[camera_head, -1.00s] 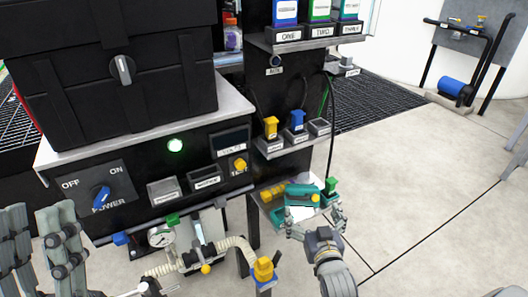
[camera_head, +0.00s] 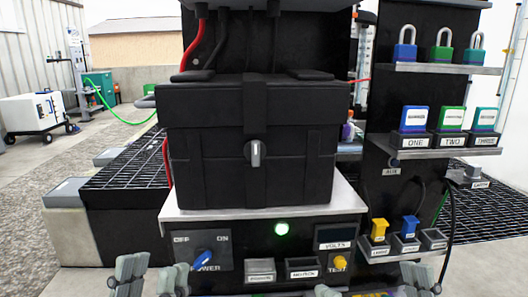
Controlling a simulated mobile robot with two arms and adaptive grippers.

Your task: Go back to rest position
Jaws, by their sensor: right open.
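My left gripper (camera_head: 151,273) is at the bottom edge, left of the power panel. Its two grey fingers stand apart with nothing between them. My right gripper (camera_head: 372,283) is at the bottom edge, below the test button, with only its fingertips showing. It is open, with its fingers spread wide apart. Parts of something yellow and teal show low between them, mostly cut off. The rest of both arms is out of view.
A black case (camera_head: 250,150) stands on the metal-topped console, above the blue power knob (camera_head: 203,257) and a lit green lamp (camera_head: 281,227). On the right, shelves hold padlocks (camera_head: 443,48), labelled blocks (camera_head: 452,118) and small coloured plugs (camera_head: 410,227). A black grating (camera_head: 118,188) lies left.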

